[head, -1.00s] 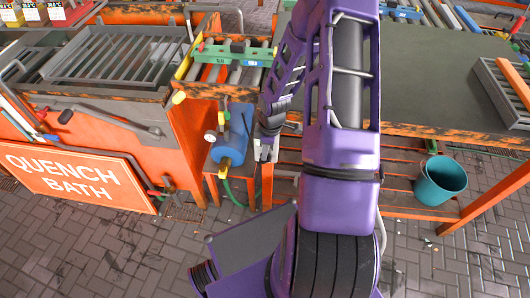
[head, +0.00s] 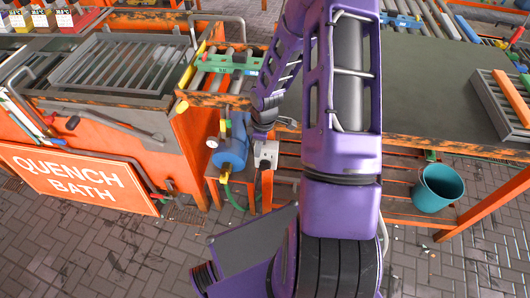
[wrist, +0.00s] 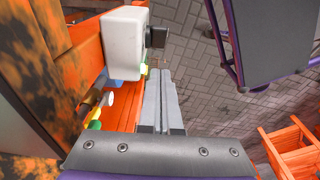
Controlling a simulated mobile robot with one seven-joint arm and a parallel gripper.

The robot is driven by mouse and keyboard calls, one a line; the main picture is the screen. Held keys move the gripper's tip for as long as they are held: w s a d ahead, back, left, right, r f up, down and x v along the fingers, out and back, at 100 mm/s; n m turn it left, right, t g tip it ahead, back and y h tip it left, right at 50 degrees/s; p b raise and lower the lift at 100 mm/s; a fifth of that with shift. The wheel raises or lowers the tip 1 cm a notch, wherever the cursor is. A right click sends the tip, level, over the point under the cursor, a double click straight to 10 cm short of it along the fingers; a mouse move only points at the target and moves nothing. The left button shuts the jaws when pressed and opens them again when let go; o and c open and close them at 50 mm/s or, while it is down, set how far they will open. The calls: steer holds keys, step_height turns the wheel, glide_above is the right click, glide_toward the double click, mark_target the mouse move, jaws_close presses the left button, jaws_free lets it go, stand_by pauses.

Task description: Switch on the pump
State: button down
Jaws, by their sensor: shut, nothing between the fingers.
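The blue pump (head: 232,150) stands on a low orange stand beside the quench bath, with a gauge and yellow fittings. A white switch box (head: 266,155) is mounted right of the pump. In the wrist view, the white box (wrist: 122,42) is at the upper left, with a dark knob (wrist: 157,37) projecting from its right side. My gripper (wrist: 160,73) is shut and empty, its fingertips just below the knob in the picture. I cannot tell whether they touch it. In the head view my arm hides most of the fingers.
The orange quench bath sign (head: 75,180) leans at left. A long-handled tool (head: 120,125) lies on the bath's side. A dark-topped table (head: 430,85) is at right, with a teal bucket (head: 438,187) on its lower shelf. Paved floor is open in front.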

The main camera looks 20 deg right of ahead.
steer(key=s+d+r, duration=0.4)
steer(key=d+r, duration=0.2)
steer(key=shift+p, duration=0.45)
steer(key=shift+r, duration=0.1)
